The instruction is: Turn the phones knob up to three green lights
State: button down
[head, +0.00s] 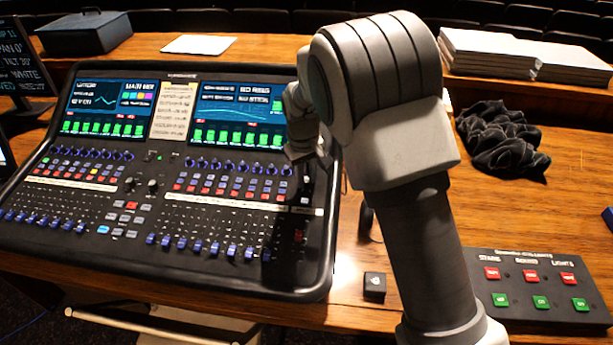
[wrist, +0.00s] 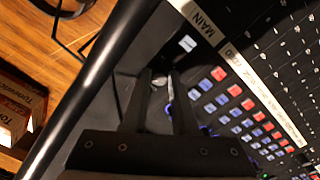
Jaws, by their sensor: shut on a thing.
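The mixing desk (head: 318,235) stands on the wooden table, with two lit screens and rows of knobs and faders. My gripper (wrist: 161,78) reaches down to the desk's upper right edge strip. Its two dark fingers are shut on a small knob (wrist: 159,83), of which only a pale grey bit shows between them. I take it for the phones knob; no label for it is readable. In the head view, my arm and hand cover this spot. I cannot make out a row of green lights beside the knob.
A button panel (head: 537,290) with red and green buttons lies at the right. A small black box (head: 375,285) sits near the front edge. A crumpled black cloth (head: 500,140) and white paper stacks (head: 495,50) lie behind. Other knobs and buttons are close beside my fingers.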

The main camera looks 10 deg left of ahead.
jog(key=c, duration=0.7)
grip_release()
jog(key=shift+r, duration=0.1)
notch_tip(320, 180, up, 17)
jog(key=s, duration=0.2)
jog(key=shift+s+a+p, duration=0.15)
jog(key=shift+s+p, duration=0.05)
jog(key=shift+p, duration=0.2)
